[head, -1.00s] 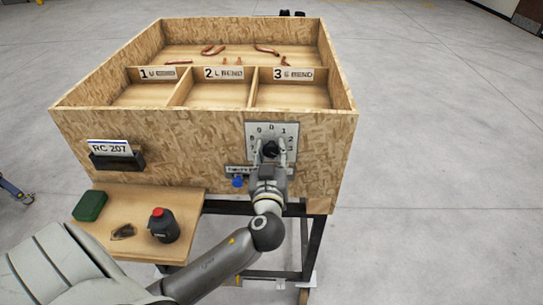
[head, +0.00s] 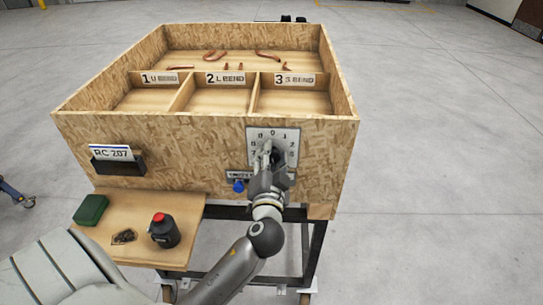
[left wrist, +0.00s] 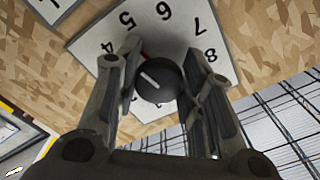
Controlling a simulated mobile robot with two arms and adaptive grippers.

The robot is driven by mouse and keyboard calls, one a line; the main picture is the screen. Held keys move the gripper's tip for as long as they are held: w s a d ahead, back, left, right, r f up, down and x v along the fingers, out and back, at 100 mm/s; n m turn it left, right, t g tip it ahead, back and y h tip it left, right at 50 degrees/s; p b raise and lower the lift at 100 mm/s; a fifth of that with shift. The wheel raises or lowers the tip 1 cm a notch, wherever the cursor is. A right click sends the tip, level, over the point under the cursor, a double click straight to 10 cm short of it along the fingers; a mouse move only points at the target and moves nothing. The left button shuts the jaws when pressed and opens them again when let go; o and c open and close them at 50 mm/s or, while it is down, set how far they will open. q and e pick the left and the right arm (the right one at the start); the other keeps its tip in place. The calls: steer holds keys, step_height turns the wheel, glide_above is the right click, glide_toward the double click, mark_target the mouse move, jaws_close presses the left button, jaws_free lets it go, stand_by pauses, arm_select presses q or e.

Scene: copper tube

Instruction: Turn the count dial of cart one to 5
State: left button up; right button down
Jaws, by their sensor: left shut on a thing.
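The count dial is a white numbered plate (head: 288,135) on the front wall of the wooden crate, with a round black knob. In the left wrist view the knob (left wrist: 160,80) sits between the two fingers of my left gripper (left wrist: 158,88), which is shut on it. A red mark at the knob's edge points toward the 5 on the plate (left wrist: 185,42). A white line on the knob's face slants to the upper left. In the head view my left gripper (head: 268,155) covers most of the knob and the lower left numbers. My right gripper is not in view.
The crate (head: 200,135) has bins labelled 1, 2 and 3, with copper tubes behind. Floor to the right is clear.

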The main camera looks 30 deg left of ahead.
arm_select(q)
steer(key=shift+m+p, duration=0.35)
steer(key=shift+m, duration=0.75)
steer(key=o, duration=1)
steer(key=shift+o, duration=0.2)
steer(key=v, duration=1.2)
